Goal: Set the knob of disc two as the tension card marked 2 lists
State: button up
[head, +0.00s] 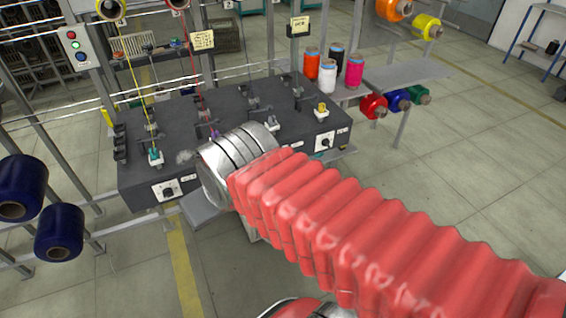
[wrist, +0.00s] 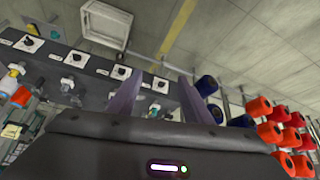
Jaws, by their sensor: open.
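The dark grey winder bench (head: 230,95) carries a row of tension discs and black knobs on white plates along its front. In the head view the left-end knob (head: 168,190) and right-end knob (head: 325,141) show; my arm hides those between. The wrist view shows the row: one knob (wrist: 158,85) between my fingers in the picture, others beside it (wrist: 121,72) (wrist: 75,58) (wrist: 28,43). My gripper (wrist: 161,95) is open and empty, apart from the knobs; the head view hides it. Pale cards (head: 202,40) (head: 299,25) stand behind; their writing and the plate numbers are unreadable.
Dark blue spools (head: 58,232) hang at the left. Orange, white, black and pink cones (head: 327,75) stand on a shelf at the back right, with coloured spools (head: 373,106) below. Threads run up from the bench. The floor (head: 450,160) at the right is clear.

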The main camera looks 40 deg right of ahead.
jog(key=w+d+f+t+h, duration=0.2)
jog(key=w+d+f, duration=0.4)
jog(key=w+d, duration=0.4)
jog(key=w+d+f+t+h, duration=0.1)
jog(key=w+d+f+t, duration=0.1)
jog(key=w+d+f, duration=0.75)
jog(key=s+d+f+t, duration=0.25)
jog(key=d+f, duration=0.25)
jog(key=d, duration=0.4)
jog(key=s+d+f+m+t+h, duration=0.1)
jog(key=s+d+f+m+t, duration=0.2)
jog(key=s+f+t, duration=0.2)
jog(key=s+f, duration=0.1)
jog(key=s, duration=0.2)
jog(key=shift+d+h, duration=0.15)
jog(key=shift+h, duration=0.15)
jog(key=shift+w+f, duration=0.1)
jog(key=x, duration=1.3)
jog(key=shift+w+d, duration=0.15)
jog(key=shift+w, duration=0.1)
